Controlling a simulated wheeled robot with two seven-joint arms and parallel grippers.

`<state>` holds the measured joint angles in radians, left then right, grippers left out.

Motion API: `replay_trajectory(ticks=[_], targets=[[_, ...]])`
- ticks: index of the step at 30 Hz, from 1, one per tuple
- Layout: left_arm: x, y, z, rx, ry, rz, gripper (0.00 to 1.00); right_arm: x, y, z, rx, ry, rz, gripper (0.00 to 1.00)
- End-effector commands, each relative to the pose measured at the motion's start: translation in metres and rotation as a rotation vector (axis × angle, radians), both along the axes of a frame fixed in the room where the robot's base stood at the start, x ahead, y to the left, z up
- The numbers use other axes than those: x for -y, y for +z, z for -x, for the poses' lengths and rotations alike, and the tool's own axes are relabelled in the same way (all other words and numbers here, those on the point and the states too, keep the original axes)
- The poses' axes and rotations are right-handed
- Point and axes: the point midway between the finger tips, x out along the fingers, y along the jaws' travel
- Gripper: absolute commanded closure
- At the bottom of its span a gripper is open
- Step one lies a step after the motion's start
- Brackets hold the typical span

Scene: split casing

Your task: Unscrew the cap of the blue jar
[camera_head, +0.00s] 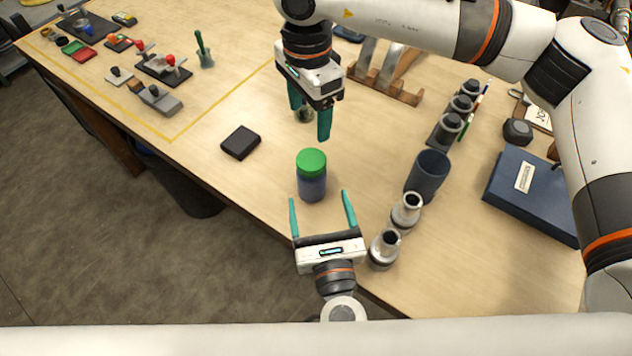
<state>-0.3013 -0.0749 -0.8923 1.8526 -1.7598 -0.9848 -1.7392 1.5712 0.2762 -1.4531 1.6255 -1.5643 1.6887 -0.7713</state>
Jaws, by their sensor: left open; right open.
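The blue jar (312,187) stands upright on the wooden table near its front edge. Its green cap (311,161) sits on top of it. My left gripper (321,196) is open and empty, in front of the jar, with its fingers pointing toward it and one on either side in the picture. My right gripper (309,122) is open, with its fingers pointing down, behind and above the cap. I see no contact between either gripper and the jar. A small clear object shows partly behind the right gripper's fingers.
A dark blue cup (430,172) and two metal fittings (405,212) (384,249) stand right of the jar. A black block (240,142) lies to the left. A wooden rack (385,85) stands behind, and a blue box (531,192) lies at right.

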Motion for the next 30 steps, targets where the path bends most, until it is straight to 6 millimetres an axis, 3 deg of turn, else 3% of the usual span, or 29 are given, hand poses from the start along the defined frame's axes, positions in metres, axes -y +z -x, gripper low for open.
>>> replay_trajectory(ticks=[1, 7, 13, 30], targets=[[0.000, -0.014, 0.000, 0.000, 0.000, 0.000, 0.20, 0.000, -0.014, 0.000, 0.000, 0.000, 0.000, 0.30], [0.000, -0.035, 0.000, 0.000, 0.000, 0.000, 0.20, 0.000, -0.035, 0.000, 0.000, 0.000, 0.000, 0.30], [-0.002, -0.036, -0.010, 0.001, 0.002, 0.001, 0.20, 0.000, -0.036, 0.000, 0.000, 0.000, 0.000, 0.30], [-0.016, -0.035, -0.105, 0.002, 0.000, 0.000, 0.20, 0.000, -0.036, 0.000, 0.000, -0.001, 0.000, 0.30]])
